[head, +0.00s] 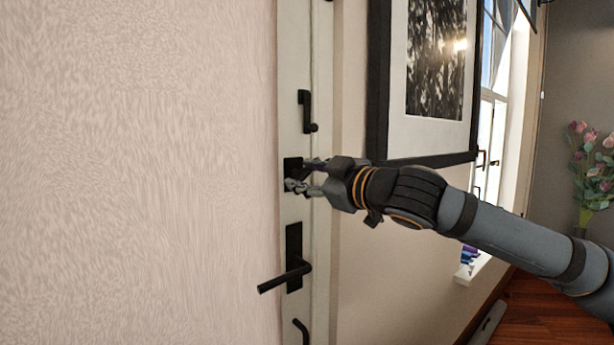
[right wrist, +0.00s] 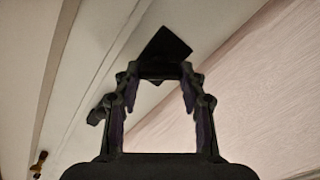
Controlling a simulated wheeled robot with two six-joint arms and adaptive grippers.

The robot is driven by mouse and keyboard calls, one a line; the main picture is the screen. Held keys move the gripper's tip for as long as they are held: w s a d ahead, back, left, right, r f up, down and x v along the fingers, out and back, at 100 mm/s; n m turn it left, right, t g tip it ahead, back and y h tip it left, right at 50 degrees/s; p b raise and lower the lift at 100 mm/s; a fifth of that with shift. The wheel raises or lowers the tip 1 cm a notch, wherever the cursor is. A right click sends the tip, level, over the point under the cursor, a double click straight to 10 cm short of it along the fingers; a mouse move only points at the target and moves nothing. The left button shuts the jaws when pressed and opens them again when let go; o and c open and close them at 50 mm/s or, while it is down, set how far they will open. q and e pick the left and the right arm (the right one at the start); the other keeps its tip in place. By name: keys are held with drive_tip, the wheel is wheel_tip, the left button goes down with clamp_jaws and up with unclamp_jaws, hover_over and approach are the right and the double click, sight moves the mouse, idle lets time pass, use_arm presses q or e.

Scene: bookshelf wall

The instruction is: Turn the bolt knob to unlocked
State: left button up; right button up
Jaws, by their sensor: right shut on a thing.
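The bolt's black square plate (head: 292,164) is on the pale door strip, between a latch above and a lever handle below. My right gripper (head: 296,178) reaches in from the right, with its fingertips at this plate. In the right wrist view the plate (right wrist: 168,44) shows as a tilted dark square just beyond the fingertips. My right gripper (right wrist: 160,76) is shut on the dark bolt knob (right wrist: 160,71), which is mostly hidden between the fingertips. The knob's turn angle cannot be made out. My left gripper is not in view.
A black latch (head: 306,112) is above the bolt and a black lever handle (head: 289,272) below it. A framed picture (head: 386,80) hangs on the wall above my right arm. A window (head: 490,120) and flowers (head: 592,165) are at the right.

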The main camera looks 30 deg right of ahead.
drive_tip(key=n, duration=0.4)
drive_tip(key=shift+f+n, duration=0.1)
drive_tip(key=shift+n, duration=1.9)
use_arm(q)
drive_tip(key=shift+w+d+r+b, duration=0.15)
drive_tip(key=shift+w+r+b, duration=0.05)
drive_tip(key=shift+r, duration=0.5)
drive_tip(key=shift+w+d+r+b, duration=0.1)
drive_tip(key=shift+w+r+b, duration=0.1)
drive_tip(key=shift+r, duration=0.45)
use_arm(e)
drive_tip(key=shift+a+f+n, duration=0.1)
drive_tip(key=shift+n, duration=1.2)
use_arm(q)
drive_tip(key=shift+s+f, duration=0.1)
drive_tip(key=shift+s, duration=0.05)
use_arm(e)
drive_tip(key=o, duration=1.1)
drive_tip(key=shift+o, duration=0.2)
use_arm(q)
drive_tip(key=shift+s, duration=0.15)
